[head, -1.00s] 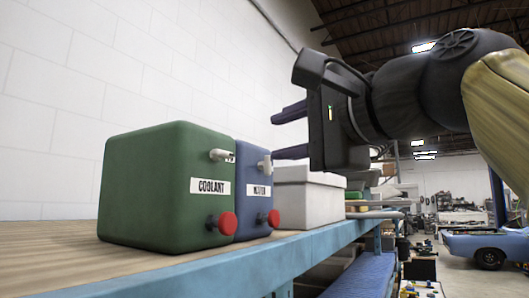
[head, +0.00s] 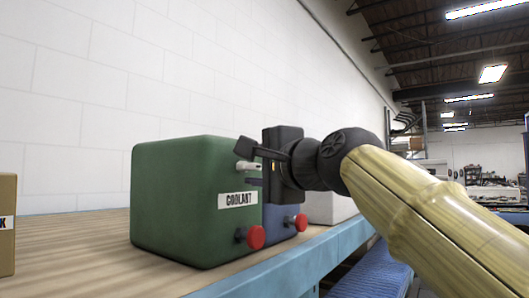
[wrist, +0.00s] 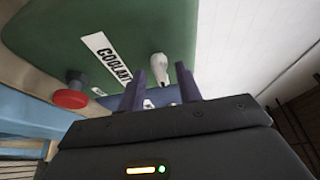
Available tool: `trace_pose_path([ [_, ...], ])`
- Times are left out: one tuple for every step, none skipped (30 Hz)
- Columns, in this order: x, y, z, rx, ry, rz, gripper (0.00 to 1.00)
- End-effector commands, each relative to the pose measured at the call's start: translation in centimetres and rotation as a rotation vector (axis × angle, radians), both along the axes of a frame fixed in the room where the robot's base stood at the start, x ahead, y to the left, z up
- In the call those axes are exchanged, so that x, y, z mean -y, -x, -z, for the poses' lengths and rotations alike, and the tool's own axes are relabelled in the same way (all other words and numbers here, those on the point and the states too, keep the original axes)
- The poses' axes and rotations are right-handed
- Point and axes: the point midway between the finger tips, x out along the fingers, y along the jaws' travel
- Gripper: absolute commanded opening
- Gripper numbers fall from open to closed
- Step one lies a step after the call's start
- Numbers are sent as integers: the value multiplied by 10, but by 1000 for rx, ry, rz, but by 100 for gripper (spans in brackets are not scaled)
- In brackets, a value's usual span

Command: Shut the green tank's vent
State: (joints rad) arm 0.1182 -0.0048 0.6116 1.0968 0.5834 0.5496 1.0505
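The green tank (head: 190,200), labelled COOLANT, stands on the wooden bench top. Its small white vent (head: 246,167) sits high on the front face, above the label; in the wrist view the vent (wrist: 158,66) lies between and just beyond my fingertips. A red knob (head: 256,237) is low on the same face. My gripper (head: 252,174) is open, its purple fingers close to the vent on either side. In the wrist view my gripper (wrist: 160,74) holds nothing. Whether a finger touches the vent cannot be told.
The blue tank (head: 280,215) stands close beside the green one, partly hidden by my gripper, with its own red knob (head: 301,222). A pale box (head: 330,207) is farther along. A brown box (head: 7,225) is at the left edge. The bench (head: 90,240) between is clear.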

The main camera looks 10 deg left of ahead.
Motion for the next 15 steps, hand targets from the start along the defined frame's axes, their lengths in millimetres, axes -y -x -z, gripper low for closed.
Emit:
trace_pose_path([
  [-3,-3,-2,-2,1,-3,35],
  [-5,-4,-2,-1,1,-2,35],
  [-6,-5,-1,1,1,-2,35],
  [-6,-5,-1,1,1,-2,35],
  [-7,-5,0,1,1,-1,35],
  [-7,-6,0,1,1,-1,35],
  [-7,-6,0,1,1,-1,35],
  [-7,-5,0,1,1,-1,35],
  [-7,-5,1,1,1,-1,35],
  [-7,-5,1,1,1,-1,35],
  [-7,-5,0,1,1,-1,35],
  [-6,-5,0,1,1,-1,33],
  [-6,-5,0,1,1,-1,27],
  [-6,-5,0,1,1,-1,21],
  [-6,-5,0,1,1,-1,13],
])
